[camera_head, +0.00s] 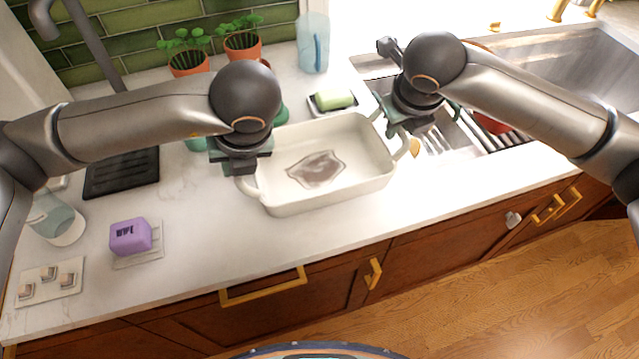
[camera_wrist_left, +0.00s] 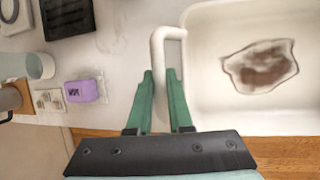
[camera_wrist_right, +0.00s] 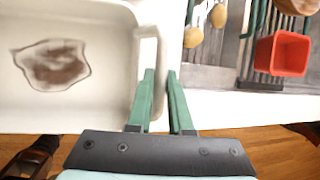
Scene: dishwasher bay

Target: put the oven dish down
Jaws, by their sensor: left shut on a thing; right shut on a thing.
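The oven dish (camera_head: 330,190) is white and rectangular, with a brown burnt stain on its inside bottom. It appears level over the counter near the front edge; I cannot tell whether it touches the counter. My left gripper (camera_head: 246,178) is shut on its left handle, which also shows in the left wrist view (camera_wrist_left: 158,50). My right gripper (camera_head: 404,138) is shut on its right handle; in the right wrist view the dish (camera_wrist_right: 95,110) lies left of the fingers (camera_wrist_right: 160,80). My grippers hide parts of both handles.
A green sponge on a small tray (camera_head: 333,99) sits behind the dish. A purple block (camera_head: 130,237), a glass (camera_head: 55,220) and a black mat (camera_head: 122,172) are at left. The sink with a rack and red cup (camera_wrist_right: 283,54) is at right. Counter between block and dish is clear.

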